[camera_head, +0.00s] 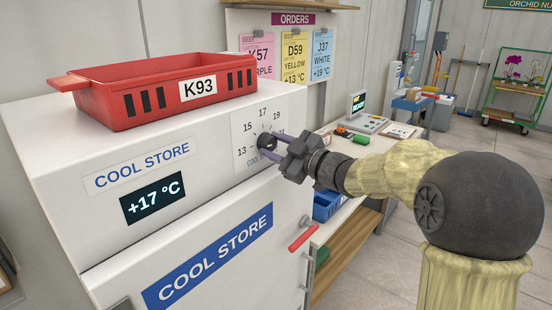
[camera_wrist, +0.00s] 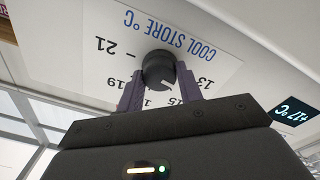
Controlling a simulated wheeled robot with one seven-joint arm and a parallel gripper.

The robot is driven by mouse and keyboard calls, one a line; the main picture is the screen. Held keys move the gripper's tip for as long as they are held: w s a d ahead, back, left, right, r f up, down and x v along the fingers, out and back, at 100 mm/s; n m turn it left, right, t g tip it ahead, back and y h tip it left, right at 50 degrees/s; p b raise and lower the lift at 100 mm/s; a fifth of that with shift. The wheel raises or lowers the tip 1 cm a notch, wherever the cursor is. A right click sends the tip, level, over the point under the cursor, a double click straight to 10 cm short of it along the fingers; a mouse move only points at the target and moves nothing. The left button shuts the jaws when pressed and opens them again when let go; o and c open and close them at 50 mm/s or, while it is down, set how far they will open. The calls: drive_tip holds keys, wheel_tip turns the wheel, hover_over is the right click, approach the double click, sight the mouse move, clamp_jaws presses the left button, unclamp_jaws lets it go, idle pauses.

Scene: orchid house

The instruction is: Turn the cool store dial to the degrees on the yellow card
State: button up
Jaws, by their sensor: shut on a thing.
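The cool store dial (camera_wrist: 158,70) is a dark round knob on a white scale plate (camera_head: 248,128) marked 13 to 21 on the white cool store's front. My gripper (camera_head: 272,148) is shut on the knob, one purple finger on each side of it in the wrist view. A pale mark on the knob points toward the part of the scale around 15 to 17, partly hidden by my gripper. The cool store display (camera_head: 153,197) reads +17 °C. The yellow card (camera_head: 294,58) on the orders board reads D59, YELLOW, +13 °C.
A red crate (camera_head: 120,103) labelled K93 stands on top of the cool store. A red door handle (camera_head: 302,240) sticks out below my gripper. A pink card (camera_head: 257,55) and a blue card (camera_head: 321,57) flank the yellow one. A bench with a scale (camera_head: 358,122) stands behind.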

drive_tip(key=shift+n+b, duration=0.75)
drive_tip(key=shift+n, duration=0.35)
drive_tip(key=shift+r, duration=0.1)
drive_tip(key=o, duration=1)
drive_tip(key=b+v, duration=0.2)
drive_tip(key=v, duration=1.5)
drive_tip(key=shift+d, duration=0.2)
